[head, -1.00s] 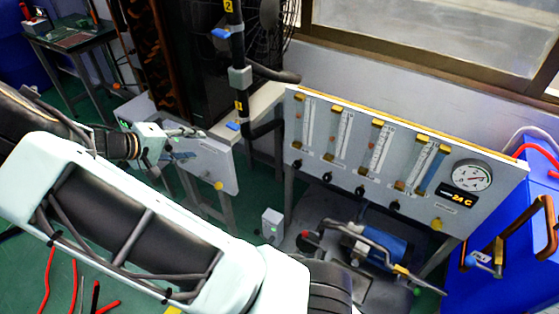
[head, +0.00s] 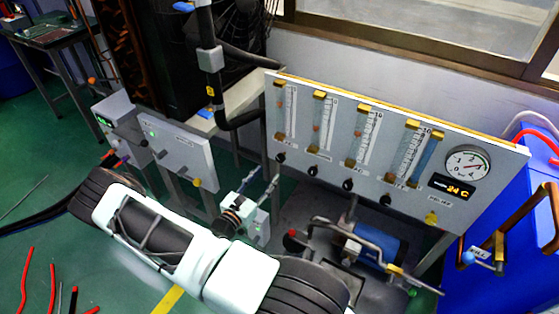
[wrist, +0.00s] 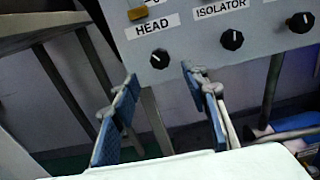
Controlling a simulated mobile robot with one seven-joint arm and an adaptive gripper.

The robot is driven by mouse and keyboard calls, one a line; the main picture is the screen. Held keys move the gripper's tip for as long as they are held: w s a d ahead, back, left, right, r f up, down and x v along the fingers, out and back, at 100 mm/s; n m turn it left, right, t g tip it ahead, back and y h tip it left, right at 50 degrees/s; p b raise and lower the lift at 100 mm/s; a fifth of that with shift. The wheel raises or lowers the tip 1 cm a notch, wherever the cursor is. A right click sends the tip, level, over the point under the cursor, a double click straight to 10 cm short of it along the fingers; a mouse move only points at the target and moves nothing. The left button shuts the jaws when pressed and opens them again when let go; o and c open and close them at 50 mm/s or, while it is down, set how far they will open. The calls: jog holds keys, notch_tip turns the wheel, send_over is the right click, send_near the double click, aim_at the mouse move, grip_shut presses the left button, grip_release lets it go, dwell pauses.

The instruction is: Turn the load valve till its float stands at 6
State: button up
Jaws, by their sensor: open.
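The flow panel (head: 330,160) carries several upright float tubes with a black valve knob below each. In the wrist view the first knob is the HEAD valve (wrist: 159,58) and the second is the ISOLATOR valve (wrist: 232,40). A third knob (wrist: 300,22) has its label out of frame. The load valve's label is not readable in any view, so I cannot tell which knob it is. The float readings are too small to read. My gripper (head: 257,180) is open and empty, in front of the panel's lower left; its blue-padded fingers (wrist: 160,80) are below the HEAD knob, apart from it.
A round gauge (head: 467,163) and an orange display (head: 456,189) sit at the panel's right. Pipes and a blue pump (head: 376,244) are below it. A grey box panel (head: 175,155) stands at left, a blue cabinet (head: 490,265) at right.

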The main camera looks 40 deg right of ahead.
aim_at(279, 160)
jog(key=x, duration=1)
jog(key=shift+b, duration=0.3)
grip_shut()
jog(key=shift+a, duration=0.1)
